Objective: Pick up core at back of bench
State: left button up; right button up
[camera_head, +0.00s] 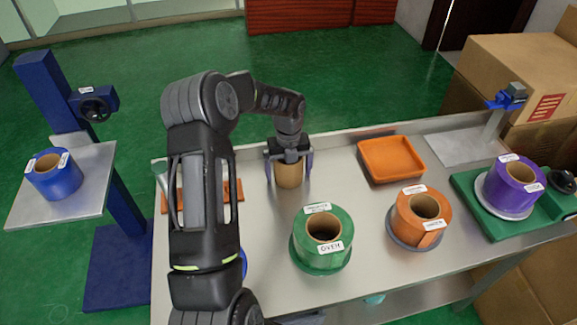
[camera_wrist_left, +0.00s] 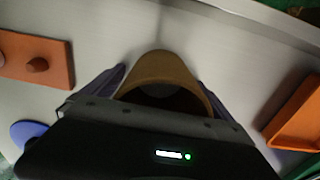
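The core (camera_head: 288,174) is a plain brown cardboard tube standing upright at the back of the bench (camera_head: 345,215). It also shows in the left wrist view (camera_wrist_left: 160,68), partly hidden by the gripper body. My left gripper (camera_head: 289,176) reaches down over it from above, with one finger on each side. The fingers look open, with a narrow gap to the core; contact is not clear. My right gripper is not in view.
An orange tray (camera_head: 391,159) lies right of the core. Green (camera_head: 321,239), orange (camera_head: 420,217) and purple (camera_head: 510,185) rolls stand nearer the front and right. A brown pegged board (camera_wrist_left: 38,60) lies left. A blue roll (camera_head: 54,176) sits on a separate stand.

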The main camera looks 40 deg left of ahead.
aim_at(288, 166)
pick_arm(q)
jog(key=c, duration=1.3)
jog(key=shift+c, duration=0.2)
notch_tip(288, 166, up, 10)
jog(key=b, duration=0.1)
jog(key=shift+b, duration=0.3)
